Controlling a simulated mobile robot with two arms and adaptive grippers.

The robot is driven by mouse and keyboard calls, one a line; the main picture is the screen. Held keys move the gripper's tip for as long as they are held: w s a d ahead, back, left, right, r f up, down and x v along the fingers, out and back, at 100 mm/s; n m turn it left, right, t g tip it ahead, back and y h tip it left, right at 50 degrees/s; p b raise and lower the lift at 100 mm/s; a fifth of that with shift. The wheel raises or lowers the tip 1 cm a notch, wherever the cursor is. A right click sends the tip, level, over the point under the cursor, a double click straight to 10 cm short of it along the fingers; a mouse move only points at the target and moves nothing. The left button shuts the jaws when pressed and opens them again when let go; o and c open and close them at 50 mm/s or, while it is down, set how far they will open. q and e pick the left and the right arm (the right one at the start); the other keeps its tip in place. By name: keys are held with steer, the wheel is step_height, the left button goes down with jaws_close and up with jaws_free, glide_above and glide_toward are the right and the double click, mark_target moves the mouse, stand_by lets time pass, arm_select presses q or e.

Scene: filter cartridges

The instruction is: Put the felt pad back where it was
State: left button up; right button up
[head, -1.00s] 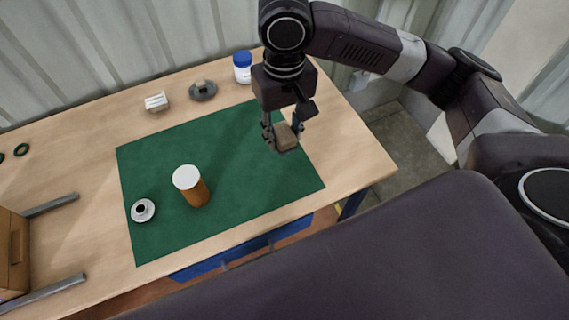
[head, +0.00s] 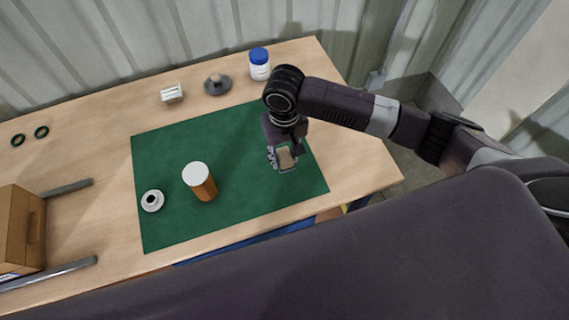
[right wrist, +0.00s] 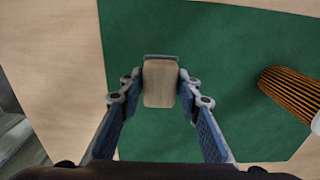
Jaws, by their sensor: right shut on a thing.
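A tan, block-like pad, which I take for the felt pad (head: 287,160), is between the fingertips of my right gripper (head: 285,157). My right gripper is shut on it, over the right part of the green mat (head: 240,184). In the right wrist view the pad (right wrist: 160,83) sits between the two fingers with green mat behind it. I cannot tell whether the pad touches the mat. My left gripper is not in view.
On the mat stand an orange pleated cartridge with a white cap (head: 200,183) and a small white round piece (head: 152,200). Behind are a white block (head: 172,94), a grey knobbed disc (head: 217,87) and a blue-lidded jar (head: 259,66). A brown box (head: 22,228) is at left.

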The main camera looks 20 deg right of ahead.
mark_target(284, 156)
steer(key=shift+f+p, duration=0.3)
steer(key=shift+f, duration=2.6)
steer(key=shift+f, duration=0.1)
steer(key=o, duration=1)
step_height(284, 156, up, 12)
steer(key=shift+a+r+b, duration=0.1)
steer(key=shift+r+b, duration=0.05)
steer(key=shift+b, duration=0.55)
steer(key=shift+s, duration=0.1)
